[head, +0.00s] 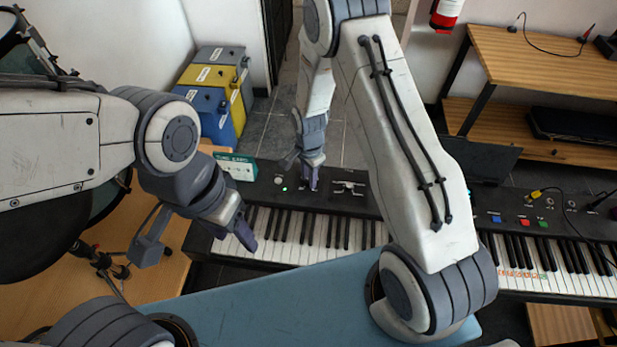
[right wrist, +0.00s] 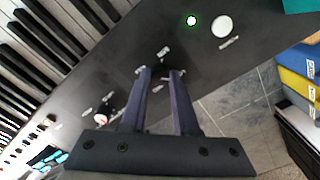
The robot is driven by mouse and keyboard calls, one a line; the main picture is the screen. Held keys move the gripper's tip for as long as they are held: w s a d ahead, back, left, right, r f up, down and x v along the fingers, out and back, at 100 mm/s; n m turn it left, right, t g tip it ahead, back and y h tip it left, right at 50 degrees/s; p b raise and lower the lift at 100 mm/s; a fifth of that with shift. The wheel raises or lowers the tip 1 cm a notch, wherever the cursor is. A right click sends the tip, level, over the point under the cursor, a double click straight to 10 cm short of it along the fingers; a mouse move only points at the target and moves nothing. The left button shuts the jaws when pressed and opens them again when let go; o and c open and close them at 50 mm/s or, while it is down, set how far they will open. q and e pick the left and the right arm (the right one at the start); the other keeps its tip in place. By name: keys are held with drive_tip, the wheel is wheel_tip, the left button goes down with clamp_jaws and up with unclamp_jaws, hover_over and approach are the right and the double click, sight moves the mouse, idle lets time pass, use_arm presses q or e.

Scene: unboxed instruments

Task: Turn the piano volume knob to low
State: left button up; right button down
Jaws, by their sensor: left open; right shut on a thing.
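The piano (head: 365,208) is a dark keyboard with a control panel above its keys. In the head view my right gripper (head: 309,182) reaches down onto the panel, just right of a green light. My left gripper (head: 241,224) is open and empty near the keys at the piano's left end.
A round white button (right wrist: 222,26) and a lit green light (right wrist: 192,20) lie beyond the fingertips. A green box (head: 236,166) stands behind the piano's left end. A second keyboard (head: 560,262) is at the right. A blue bench (head: 280,300) lies in front.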

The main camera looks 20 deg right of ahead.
drive_tip(key=shift+w+a+m, duration=0.1)
drive_tip(key=shift+m, duration=0.2)
drive_tip(key=c, duration=0.7)
unclamp_jaws()
drive_tip(key=shift+o, duration=0.2)
wheel_tip(320, 180, up, 11)
drive_tip(key=b, duration=0.2)
drive_tip(key=shift+f, duration=0.2)
